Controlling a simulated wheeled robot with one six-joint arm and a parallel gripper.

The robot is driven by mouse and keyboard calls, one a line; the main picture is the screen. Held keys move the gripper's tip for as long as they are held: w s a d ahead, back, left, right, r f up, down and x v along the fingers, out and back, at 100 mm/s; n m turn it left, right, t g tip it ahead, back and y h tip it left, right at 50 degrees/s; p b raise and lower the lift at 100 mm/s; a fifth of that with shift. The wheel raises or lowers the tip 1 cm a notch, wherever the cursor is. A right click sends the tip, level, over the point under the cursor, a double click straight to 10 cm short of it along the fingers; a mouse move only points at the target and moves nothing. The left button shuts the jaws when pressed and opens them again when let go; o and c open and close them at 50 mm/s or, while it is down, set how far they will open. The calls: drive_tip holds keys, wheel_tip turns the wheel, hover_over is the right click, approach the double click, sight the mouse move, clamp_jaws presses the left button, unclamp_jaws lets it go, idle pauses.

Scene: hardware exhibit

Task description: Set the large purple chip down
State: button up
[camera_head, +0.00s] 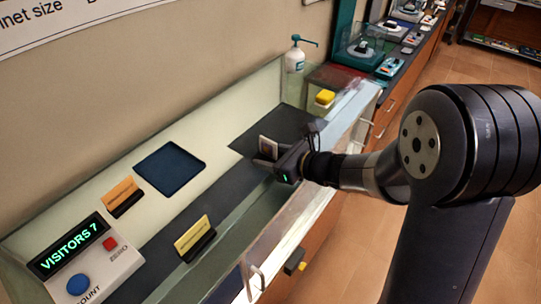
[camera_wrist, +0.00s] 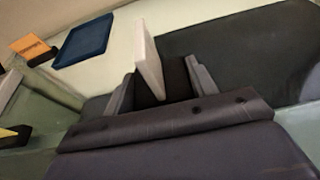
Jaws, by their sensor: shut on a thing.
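My gripper (camera_head: 267,157) is shut on a thin, squarish slab (camera_head: 268,146), the only chip-like thing I see. It stands on edge between the fingers, with a pale rim and a dull brownish face; no purple shows on it. In the wrist view the slab (camera_wrist: 148,62) rises tilted from between the fingers, pale edge toward me. It is over the display case, near the left edge of a dark mat (camera_head: 284,121). The mat fills the right of the wrist view (camera_wrist: 250,50). Whether the slab's bottom touches anything is hidden by the gripper.
A dark blue square tray (camera_head: 170,168) lies left of my gripper. An orange card (camera_head: 121,195) and a yellow card (camera_head: 194,238) stand in holders. A visitor counter (camera_head: 85,262) is at the lower left. A yellow block (camera_head: 325,97) and pump bottle (camera_head: 295,58) are beyond. Glass (camera_head: 325,165) edges the case.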

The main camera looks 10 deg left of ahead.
drive_tip(key=shift+f+b, duration=0.45)
drive_tip(key=shift+f, duration=0.05)
drive_tip(key=o, duration=1.1)
drive_tip(key=shift+r, duration=0.15)
drive_tip(key=shift+r+p, duration=0.6)
drive_tip(key=shift+p, duration=0.25)
drive_tip(key=b+v, duration=0.1)
drive_tip(key=v, duration=1.1)
drive_tip(key=shift+f, duration=0.15)
